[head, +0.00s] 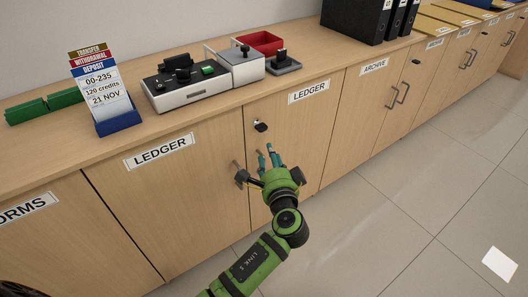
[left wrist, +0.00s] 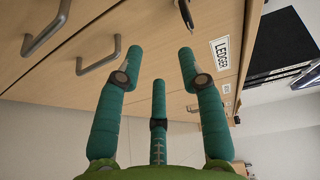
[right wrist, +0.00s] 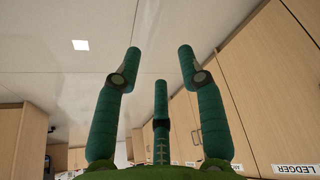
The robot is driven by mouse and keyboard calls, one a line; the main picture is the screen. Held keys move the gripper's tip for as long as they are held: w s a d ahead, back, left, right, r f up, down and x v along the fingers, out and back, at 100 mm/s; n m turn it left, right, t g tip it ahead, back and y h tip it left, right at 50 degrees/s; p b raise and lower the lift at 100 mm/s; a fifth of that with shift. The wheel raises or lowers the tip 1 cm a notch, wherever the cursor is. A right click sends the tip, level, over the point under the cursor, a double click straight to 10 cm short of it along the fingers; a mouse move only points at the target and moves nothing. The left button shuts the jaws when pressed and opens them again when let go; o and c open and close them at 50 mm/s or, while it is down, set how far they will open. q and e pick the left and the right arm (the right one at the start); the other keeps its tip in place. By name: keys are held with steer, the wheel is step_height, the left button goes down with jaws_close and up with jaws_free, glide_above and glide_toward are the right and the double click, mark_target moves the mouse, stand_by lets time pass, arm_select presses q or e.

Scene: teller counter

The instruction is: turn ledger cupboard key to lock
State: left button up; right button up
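The ledger cupboard has two light wood doors labelled LEDGER; the right door (head: 318,125) carries the key (head: 260,126), a small dark shape at a lock near its upper left corner. The key also shows at the top of the left wrist view (left wrist: 186,14), beyond the fingertips. Its turn angle is too small to read. My left gripper (head: 267,152) is open and empty, in front of the right door just below the key, apart from it. The fingers partly cover the door handles. My right gripper (right wrist: 160,58) is open and empty, away from the cupboard front.
Bar handles (left wrist: 100,60) stick out from the doors close to my left fingers. The countertop above holds a card stand (head: 103,100), a stamping device (head: 185,82), a red tray (head: 262,43) and black binders (head: 355,18). The tiled floor (head: 430,180) at right is mostly clear.

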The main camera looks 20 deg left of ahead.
mark_target(261, 127)
arm_select(q)
steer(key=shift+t+y, duration=0.3)
steer(key=shift+y, duration=0.2)
steer(key=w+a+r, duration=0.1)
steer(key=w, duration=0.1)
steer(key=w+a+r+b, duration=0.1)
steer(key=w, duration=0.1)
steer(key=w+a+r, duration=0.1)
steer(key=a, duration=0.1)
steer(key=shift+w, duration=0.4)
arm_select(e)
steer(key=w+a+r+t+y, duration=0.1)
steer(key=w+a+r+t, duration=0.1)
steer(key=w+r+t, duration=0.2)
steer(key=shift+w+a+r+n, duration=0.25)
steer(key=shift+w+r+n, duration=0.1)
steer(key=shift+w, duration=0.55)
arm_select(q)
steer(key=shift+d, duration=0.1)
jaws_close()
